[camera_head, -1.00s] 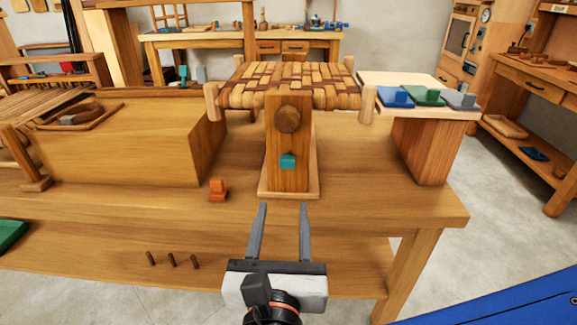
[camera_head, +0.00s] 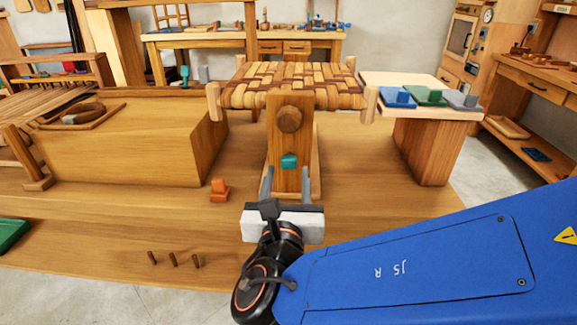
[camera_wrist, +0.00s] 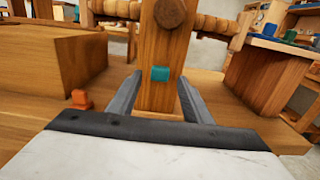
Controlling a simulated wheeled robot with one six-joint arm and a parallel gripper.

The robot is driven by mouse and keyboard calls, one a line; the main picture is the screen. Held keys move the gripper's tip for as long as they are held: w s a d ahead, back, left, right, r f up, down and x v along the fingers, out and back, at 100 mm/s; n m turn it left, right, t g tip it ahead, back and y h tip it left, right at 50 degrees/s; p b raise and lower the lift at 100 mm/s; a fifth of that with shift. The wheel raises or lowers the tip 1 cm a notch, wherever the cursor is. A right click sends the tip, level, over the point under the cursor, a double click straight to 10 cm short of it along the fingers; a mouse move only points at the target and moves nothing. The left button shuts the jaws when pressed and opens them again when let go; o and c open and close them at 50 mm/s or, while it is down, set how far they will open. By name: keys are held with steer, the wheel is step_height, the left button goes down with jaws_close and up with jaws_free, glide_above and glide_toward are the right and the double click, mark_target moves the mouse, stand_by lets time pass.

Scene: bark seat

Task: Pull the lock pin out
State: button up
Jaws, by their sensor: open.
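The teal block (camera_head: 289,161), which looks like the lock pin, sits on the front face of the upright wooden post (camera_head: 290,142). A round wooden knob (camera_head: 289,119) is above it, under the woven seat (camera_head: 292,88). The teal block also shows in the wrist view (camera_wrist: 161,74). My gripper (camera_head: 286,178) is open and empty. Its fingers point at the post, one to each side of its lower part in the picture, just below the teal block. In the wrist view the fingers (camera_wrist: 158,92) flank the post. I cannot tell whether they touch it.
An orange block (camera_head: 219,190) stands on the bench left of the post. A large wooden box (camera_head: 130,145) is farther left. Blue, green and grey blocks lie on a raised stand (camera_head: 420,150) at right. Several pegs (camera_head: 173,259) are below the front edge.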

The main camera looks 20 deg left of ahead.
mark_target(289, 164)
steer(key=shift+x, duration=2.05)
